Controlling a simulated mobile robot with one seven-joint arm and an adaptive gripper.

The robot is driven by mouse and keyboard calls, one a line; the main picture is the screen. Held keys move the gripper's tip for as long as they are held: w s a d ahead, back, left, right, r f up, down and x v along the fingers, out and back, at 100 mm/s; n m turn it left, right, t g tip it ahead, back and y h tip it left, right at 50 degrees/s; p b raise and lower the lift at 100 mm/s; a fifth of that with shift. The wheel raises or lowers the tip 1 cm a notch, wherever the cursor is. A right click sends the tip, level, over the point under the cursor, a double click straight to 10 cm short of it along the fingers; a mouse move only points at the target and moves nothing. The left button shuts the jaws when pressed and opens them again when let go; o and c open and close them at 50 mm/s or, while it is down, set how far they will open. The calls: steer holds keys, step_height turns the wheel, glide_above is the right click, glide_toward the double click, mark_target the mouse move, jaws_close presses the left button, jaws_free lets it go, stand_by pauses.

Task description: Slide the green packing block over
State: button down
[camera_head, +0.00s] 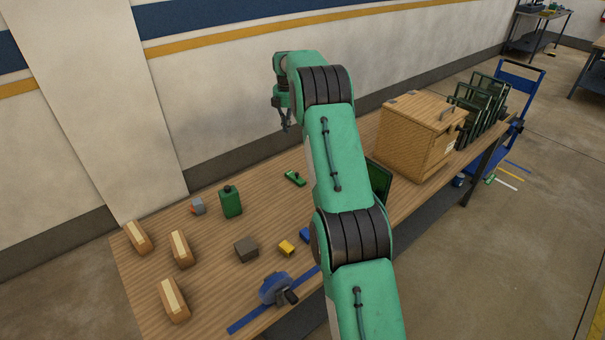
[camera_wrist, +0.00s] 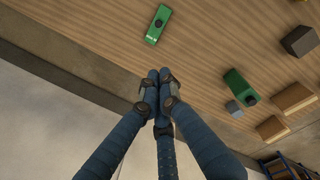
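My gripper (camera_head: 285,122) is raised near the wall, beyond the small green block. In the wrist view its blue fingers (camera_wrist: 159,76) meet at the tips, with nothing visible between them and clear of both green pieces.
Several tan blocks (camera_head: 181,249), a grey cube (camera_head: 197,207), a dark block (camera_head: 246,249), a yellow block (camera_head: 286,247) and a blue clamp-like tool (camera_head: 277,290) lie on the table (camera_head: 205,278). A wooden crate (camera_head: 415,137) stands right. My arm hides the table's middle.

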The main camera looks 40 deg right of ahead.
mark_target(269, 194)
steer(key=d+f+n, duration=0.1)
steer(key=d+f, duration=0.5)
steer(key=f, duration=0.3)
steer(key=d+f+n, duration=0.2)
steer(key=d+f, duration=0.4)
steer(key=f, duration=0.3)
steer(key=shift+s+f+g, duration=0.3)
steer(key=shift+f+g, duration=0.1)
steer(key=shift+f, duration=0.15)
steer(key=f, duration=0.6)
steer(key=f+b, duration=0.1)
steer(key=f, duration=0.2)
steer(key=shift+a+f, duration=0.35)
steer(key=shift+a, duration=1.6)
steer(key=shift+a, duration=0.15)
steer(key=a+p, duration=0.1)
steer(key=a, duration=1.9)
